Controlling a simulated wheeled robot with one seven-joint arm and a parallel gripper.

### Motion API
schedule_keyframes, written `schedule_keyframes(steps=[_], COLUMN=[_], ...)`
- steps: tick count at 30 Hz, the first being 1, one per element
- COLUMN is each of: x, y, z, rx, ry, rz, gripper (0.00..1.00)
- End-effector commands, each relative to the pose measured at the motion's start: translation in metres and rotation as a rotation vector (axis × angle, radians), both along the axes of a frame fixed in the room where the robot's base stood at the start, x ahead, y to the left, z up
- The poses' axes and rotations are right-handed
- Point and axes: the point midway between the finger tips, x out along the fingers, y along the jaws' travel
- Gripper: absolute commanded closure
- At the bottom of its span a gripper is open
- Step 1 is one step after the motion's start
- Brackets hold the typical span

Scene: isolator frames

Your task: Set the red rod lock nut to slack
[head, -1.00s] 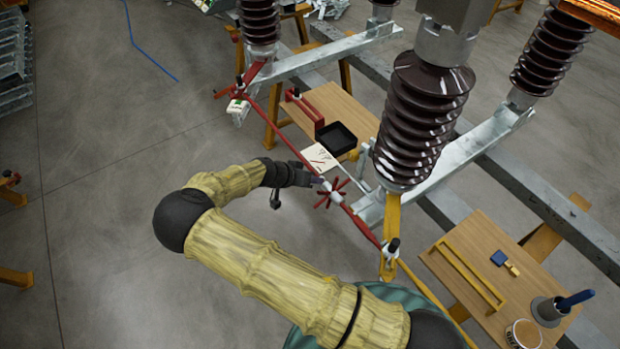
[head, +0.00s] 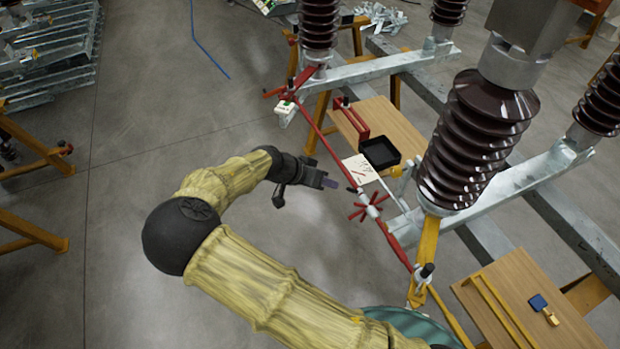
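The red rod (head: 336,146) runs diagonally from the upper left clamp down to the yellow bracket. Its lock nut (head: 371,211) is a pale metal sleeve with red spokes around it, partway along the rod. My gripper (head: 332,184) is left of the spoked nut, with a visible gap between its tip and the spokes. It points right, toward the nut. The fingers are small and dark here, and I cannot tell whether they are open or shut. Nothing shows held in it.
A wooden table (head: 392,120) behind the rod bears a black tray (head: 380,153), a red bracket and a white card (head: 360,169). Ribbed brown insulators (head: 478,140) stand on steel beams at right. Another wooden table (head: 530,300) is at lower right.

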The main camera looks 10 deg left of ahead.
Motion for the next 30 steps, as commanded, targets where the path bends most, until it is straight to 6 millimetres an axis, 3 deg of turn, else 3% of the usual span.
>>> schedule_keyframes(steps=[10,30], x=[-0.022,-0.022], y=[0.032,0.027], z=[0.037,0.039], rx=[0.001,0.005], ry=[-0.001,0.015], rz=[0.002,-0.008], gripper=[0.67,0.67])
